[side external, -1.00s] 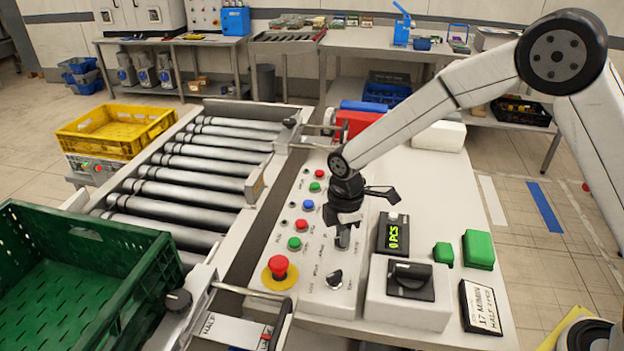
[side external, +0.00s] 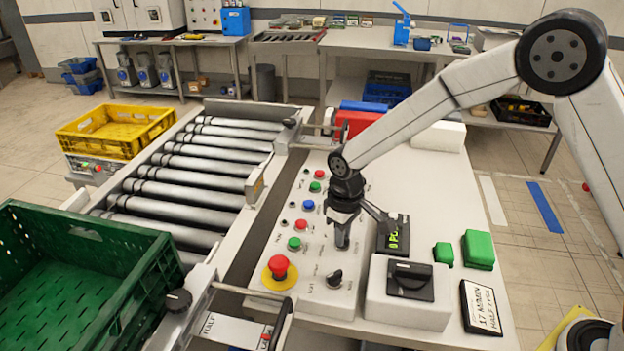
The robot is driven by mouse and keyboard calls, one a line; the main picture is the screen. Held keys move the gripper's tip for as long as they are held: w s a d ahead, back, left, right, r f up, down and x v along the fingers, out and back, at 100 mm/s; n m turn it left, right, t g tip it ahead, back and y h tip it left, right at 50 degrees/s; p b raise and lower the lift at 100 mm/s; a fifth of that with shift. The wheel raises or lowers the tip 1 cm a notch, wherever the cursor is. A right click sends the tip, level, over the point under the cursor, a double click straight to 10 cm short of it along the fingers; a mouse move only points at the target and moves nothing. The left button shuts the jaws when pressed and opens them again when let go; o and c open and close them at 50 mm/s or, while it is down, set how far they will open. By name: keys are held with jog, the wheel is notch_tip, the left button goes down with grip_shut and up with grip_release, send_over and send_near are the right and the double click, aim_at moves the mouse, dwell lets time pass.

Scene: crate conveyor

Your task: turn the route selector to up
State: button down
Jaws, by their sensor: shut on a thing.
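The control panel (side external: 312,255) beside the roller conveyor carries a row of coloured buttons and selector knobs. My gripper (side external: 343,231) points down over the panel, shut on a selector knob (side external: 342,244), taken as the route selector. The fingers hide most of this knob, so its pointer direction cannot be read. A second black knob (side external: 334,278) sits just in front of it on the panel, clear of my gripper. The panel lettering is too small to read.
A red emergency button (side external: 278,267) on a yellow base stands close in front, to the left. A counter display (side external: 393,238) and a box with a black rotary switch (side external: 410,280) stand to the right. A green crate (side external: 85,235) is at the left; a yellow crate (side external: 115,130) is farther back.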

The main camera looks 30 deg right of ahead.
jog(key=shift+m, duration=2)
jog(key=c, duration=0.7)
grip_release()
jog(key=shift+o, duration=0.2)
jog(key=shift+r, duration=0.2)
jog(key=shift+r, duration=3.75)
